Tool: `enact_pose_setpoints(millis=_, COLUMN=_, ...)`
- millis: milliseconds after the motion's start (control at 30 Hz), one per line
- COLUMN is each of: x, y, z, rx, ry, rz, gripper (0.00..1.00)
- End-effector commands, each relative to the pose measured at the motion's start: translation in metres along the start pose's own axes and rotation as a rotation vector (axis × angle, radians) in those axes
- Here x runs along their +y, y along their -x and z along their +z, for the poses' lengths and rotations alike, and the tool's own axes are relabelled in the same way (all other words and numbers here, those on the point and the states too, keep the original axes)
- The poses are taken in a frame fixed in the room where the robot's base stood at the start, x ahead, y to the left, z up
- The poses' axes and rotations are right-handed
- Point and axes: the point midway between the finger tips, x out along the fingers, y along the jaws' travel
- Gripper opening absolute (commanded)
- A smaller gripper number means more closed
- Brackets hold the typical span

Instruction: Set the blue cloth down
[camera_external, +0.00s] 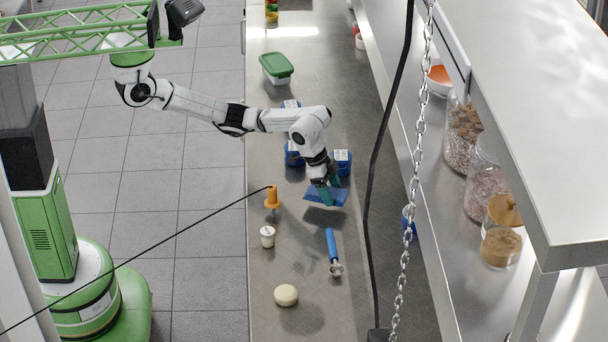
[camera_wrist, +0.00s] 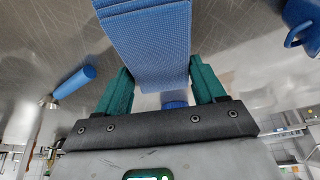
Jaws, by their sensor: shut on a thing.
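The blue cloth (camera_external: 327,196) is a folded, textured slab held in my gripper (camera_external: 323,186) over the steel counter (camera_external: 300,245). A dark shadow shows on the counter just below the cloth, which appears slightly raised. In the wrist view the cloth (camera_wrist: 150,45) runs between the two green fingers of my gripper (camera_wrist: 162,85), which are shut on it. The cloth's far end is cut off by the top edge of the wrist view.
Blue containers (camera_external: 343,157) stand just behind my gripper. An orange-handled tool (camera_external: 272,198), a small white tub (camera_external: 267,236), a blue-handled tool (camera_external: 332,246) and a cream round item (camera_external: 286,295) lie nearby. A black cable (camera_external: 372,190) and a chain (camera_external: 412,190) hang at the right.

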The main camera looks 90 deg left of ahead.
Motion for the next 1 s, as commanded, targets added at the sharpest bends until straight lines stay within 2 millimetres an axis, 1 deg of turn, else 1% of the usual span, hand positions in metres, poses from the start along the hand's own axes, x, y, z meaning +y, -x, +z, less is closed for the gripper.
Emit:
enact_pose_setpoints(millis=67, x=-0.001, y=-0.009, z=-0.001, rx=-0.003, ry=0.000, rz=-0.001, gripper=0.39)
enact_pose_setpoints(millis=200, x=-0.001, y=-0.026, z=0.007, rx=-0.001, ry=0.000, rz=-0.001, gripper=0.39)
enact_pose_setpoints(millis=300, x=-0.001, y=-0.033, z=0.010, rx=-0.001, ry=-0.001, rz=-0.001, gripper=0.39)
enact_pose_setpoints(millis=567, x=-0.001, y=-0.034, z=0.010, rx=0.000, ry=-0.001, rz=0.000, gripper=0.39)
enact_pose_setpoints(millis=733, x=0.000, y=-0.038, z=0.012, rx=-0.001, ry=-0.001, rz=0.000, gripper=0.39)
enact_pose_setpoints(millis=767, x=0.000, y=-0.038, z=0.012, rx=-0.001, ry=-0.001, rz=0.000, gripper=0.70)
enact_pose_setpoints(millis=1000, x=0.001, y=-0.039, z=0.013, rx=-0.003, ry=-0.002, rz=0.000, gripper=0.93)
